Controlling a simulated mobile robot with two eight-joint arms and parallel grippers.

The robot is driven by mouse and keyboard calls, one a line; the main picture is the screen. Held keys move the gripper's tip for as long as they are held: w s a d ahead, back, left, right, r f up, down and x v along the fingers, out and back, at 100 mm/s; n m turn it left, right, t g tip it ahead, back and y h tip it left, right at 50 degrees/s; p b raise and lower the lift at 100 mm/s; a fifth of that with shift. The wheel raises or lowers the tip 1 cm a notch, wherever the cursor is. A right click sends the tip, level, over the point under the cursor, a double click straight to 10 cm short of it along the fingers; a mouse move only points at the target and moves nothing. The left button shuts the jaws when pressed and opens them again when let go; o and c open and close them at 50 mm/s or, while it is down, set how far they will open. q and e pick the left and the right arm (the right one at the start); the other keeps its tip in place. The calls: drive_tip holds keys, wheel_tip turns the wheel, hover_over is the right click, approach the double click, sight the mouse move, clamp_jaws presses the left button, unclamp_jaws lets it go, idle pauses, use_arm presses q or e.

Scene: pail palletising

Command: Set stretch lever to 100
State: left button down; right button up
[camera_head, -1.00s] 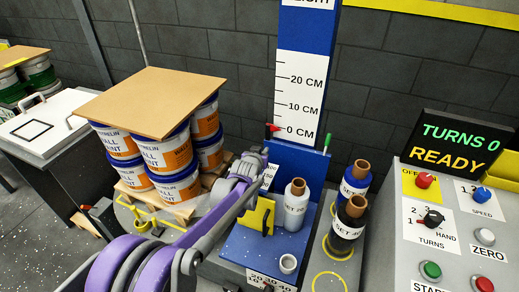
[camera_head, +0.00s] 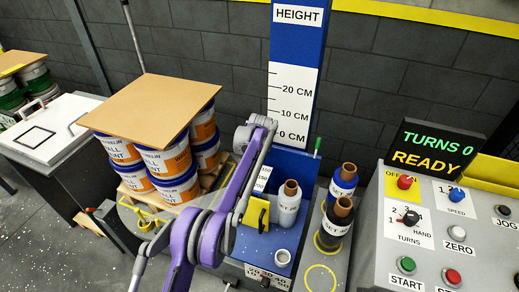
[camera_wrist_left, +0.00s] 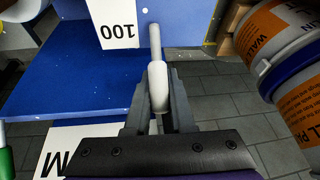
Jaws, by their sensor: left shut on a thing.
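The stretch lever (camera_wrist_left: 158,88) is a grey rod with a pale rounded grip, in the left wrist view. My left gripper (camera_wrist_left: 157,95) is shut on this grip, with a dark finger on each side. The rod points toward a white label marked 100 (camera_wrist_left: 117,22), upside down here, and its end lies just beside the label's right edge. In the head view my purple and grey left arm (camera_head: 235,195) reaches up to the blue machine (camera_head: 300,150). It hides the lever and the fingers there; a label marked 150 (camera_head: 263,178) shows beside it. My right gripper is not in view.
Stacked paint pails (camera_head: 172,160) under a brown board (camera_head: 155,103) stand left of the arm. Film rolls (camera_head: 285,208) stand to its right. The control panel (camera_head: 440,225) at far right reads TURNS 0, READY. A height scale (camera_head: 292,95) rises behind.

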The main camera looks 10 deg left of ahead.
use_arm(q)
drive_tip(key=shift+w, duration=0.1)
drive_tip(key=shift+f, duration=0.1)
idle(0.4)
drive_tip(key=c, duration=0.8)
unclamp_jaws()
drive_tip(key=shift+g, duration=0.3)
drive_tip(key=shift+o, duration=0.2)
drive_tip(key=v, duration=1.1)
drive_tip(key=shift+p, duration=0.4)
drive_tip(key=shift+d+f, duration=0.1)
drive_tip(key=shift+f, duration=0.05)
